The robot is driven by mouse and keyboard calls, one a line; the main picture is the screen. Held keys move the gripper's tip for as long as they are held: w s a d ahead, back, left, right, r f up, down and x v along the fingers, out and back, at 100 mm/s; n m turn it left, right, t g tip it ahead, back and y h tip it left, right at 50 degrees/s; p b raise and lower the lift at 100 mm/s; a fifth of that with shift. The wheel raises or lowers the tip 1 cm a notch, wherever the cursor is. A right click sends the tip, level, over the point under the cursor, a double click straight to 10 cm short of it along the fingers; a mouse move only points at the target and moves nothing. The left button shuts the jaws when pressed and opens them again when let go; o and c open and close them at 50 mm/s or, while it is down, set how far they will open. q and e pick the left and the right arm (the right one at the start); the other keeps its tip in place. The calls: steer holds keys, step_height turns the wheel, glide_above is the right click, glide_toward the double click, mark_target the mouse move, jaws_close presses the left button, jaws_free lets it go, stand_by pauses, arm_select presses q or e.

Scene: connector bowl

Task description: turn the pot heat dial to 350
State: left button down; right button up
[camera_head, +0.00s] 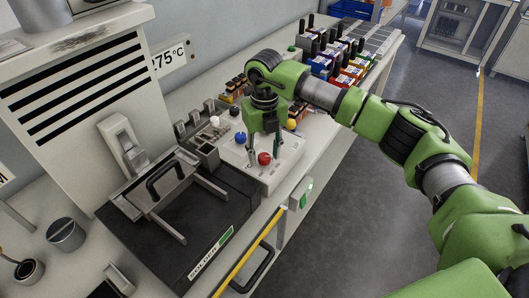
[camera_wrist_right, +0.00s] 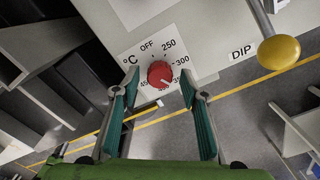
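The pot heat dial is a round red knob (camera_head: 264,158) on a white panel. In the right wrist view the dial (camera_wrist_right: 160,74) has a printed scale around it with OFF, 250 and 300 readable; the marks at lower right and lower left are partly hidden by my fingers. A small light mark on the knob seems to point to the lower right, but I cannot read its exact value. My right gripper (camera_head: 264,150) points down over the panel. Its teal fingers (camera_wrist_right: 160,80) are open, one on each side of the dial, with visible gaps. My left gripper is out of view.
A yellow ball-ended lever (camera_wrist_right: 278,52) by the DIP label stands right of the dial. A blue knob (camera_head: 240,138) is on the same panel. Colored bins (camera_head: 335,62) stand behind.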

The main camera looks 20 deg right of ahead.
mark_target(265, 156)
step_height(265, 156, up, 12)
stand_by(0.6)
steer(key=shift+f, duration=0.1)
